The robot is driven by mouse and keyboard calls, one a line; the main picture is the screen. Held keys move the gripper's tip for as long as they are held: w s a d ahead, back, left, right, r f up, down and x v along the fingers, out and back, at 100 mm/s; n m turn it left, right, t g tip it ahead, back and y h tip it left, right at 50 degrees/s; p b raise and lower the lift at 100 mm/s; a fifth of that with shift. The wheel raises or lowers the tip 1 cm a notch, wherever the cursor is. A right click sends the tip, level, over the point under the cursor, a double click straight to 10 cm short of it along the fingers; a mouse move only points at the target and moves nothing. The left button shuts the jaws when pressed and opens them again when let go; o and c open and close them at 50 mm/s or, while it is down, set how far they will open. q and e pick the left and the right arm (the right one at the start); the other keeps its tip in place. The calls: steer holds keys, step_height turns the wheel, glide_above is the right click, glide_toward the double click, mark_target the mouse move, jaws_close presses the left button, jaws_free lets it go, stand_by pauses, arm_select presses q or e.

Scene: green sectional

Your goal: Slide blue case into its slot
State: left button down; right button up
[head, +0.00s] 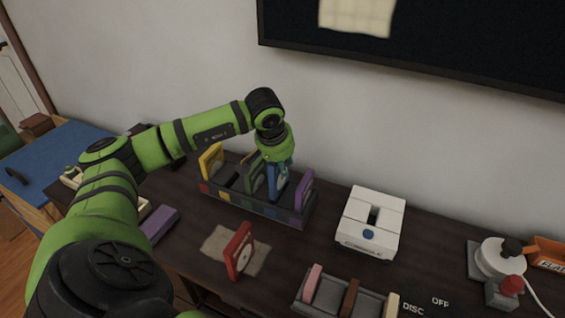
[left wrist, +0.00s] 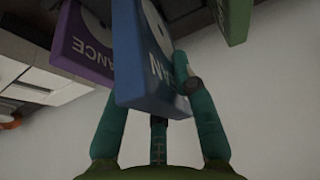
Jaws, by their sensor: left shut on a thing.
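The blue case (head: 277,185) is upright at the rack, between the green case (head: 253,172) and the purple case (head: 303,190). My left gripper (head: 282,165) comes down on it from above and is shut on its top part. In the left wrist view the blue case (left wrist: 145,65) stands between the teal fingers, with the purple case (left wrist: 85,45) to its left. The dark rack (head: 240,205) has coloured squares along its front. Whether the blue case's lower edge is fully seated in the slot cannot be told. My right gripper is out of view.
A yellow case (head: 210,160) stands at the rack's left end. A red case (head: 238,251) stands on a beige mat (head: 218,243) in front. A white console (head: 371,222) is to the right.

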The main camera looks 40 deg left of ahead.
mark_target(274, 164)
arm_select(q)
steer(key=shift+f+b, duration=2.3)
steer(key=shift+f, duration=0.55)
steer(key=c, duration=0.9)
jaws_free()
steer(key=shift+c, duration=0.2)
steer(key=shift+r, duration=0.1)
steer(key=v, duration=1.2)
